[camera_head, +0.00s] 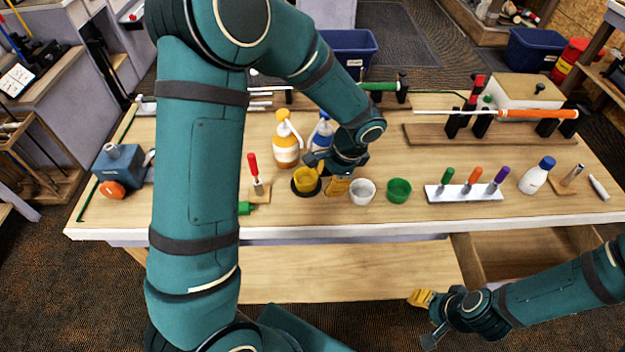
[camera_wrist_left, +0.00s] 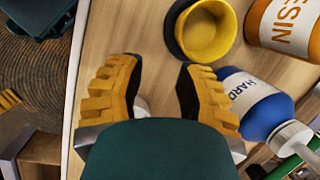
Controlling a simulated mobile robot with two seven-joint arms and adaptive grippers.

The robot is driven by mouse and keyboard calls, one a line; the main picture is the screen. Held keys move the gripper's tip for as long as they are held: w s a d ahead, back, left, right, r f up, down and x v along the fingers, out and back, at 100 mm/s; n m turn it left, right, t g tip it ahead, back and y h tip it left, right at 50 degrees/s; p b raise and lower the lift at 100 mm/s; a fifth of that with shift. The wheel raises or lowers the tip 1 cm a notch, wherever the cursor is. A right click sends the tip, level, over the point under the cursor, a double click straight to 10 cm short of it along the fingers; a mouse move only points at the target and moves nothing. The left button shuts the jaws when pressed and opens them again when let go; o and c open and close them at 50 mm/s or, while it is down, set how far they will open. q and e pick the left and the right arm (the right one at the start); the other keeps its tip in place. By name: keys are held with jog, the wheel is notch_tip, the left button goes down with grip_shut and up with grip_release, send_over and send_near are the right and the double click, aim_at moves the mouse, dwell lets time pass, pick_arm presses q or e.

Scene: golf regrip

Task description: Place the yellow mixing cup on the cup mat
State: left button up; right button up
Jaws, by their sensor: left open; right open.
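The yellow mixing cup (camera_head: 307,181) stands on the round black cup mat (camera_head: 297,191) near the front of the workbench. In the left wrist view the cup (camera_wrist_left: 209,35) looks upright, with the dark mat (camera_wrist_left: 172,22) showing along its left side. My left gripper (camera_head: 330,181) is just right of the cup in the head view. Its two yellow-padded fingers (camera_wrist_left: 158,72) are spread, with nothing between them, and the cup is apart from them. My right gripper (camera_head: 420,298) is open and empty, low in front of the bench.
Behind the cup are the orange resin bottle (camera_head: 287,152) and the blue hardener bottle (camera_head: 322,134). A white cup (camera_head: 362,191) and a green cup (camera_head: 398,190) stand to the right. A red-handled tool (camera_head: 254,171) is at the left. An open drawer (camera_head: 520,255) is below the bench.

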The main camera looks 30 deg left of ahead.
pick_arm(q)
jog(key=w+d, duration=0.1)
jog(key=d, duration=0.1)
jog(key=w+d, duration=0.1)
jog(key=d, duration=0.2)
jog(key=w+d, duration=0.1)
jog(key=d, duration=0.1)
jog(key=shift+d, duration=0.3)
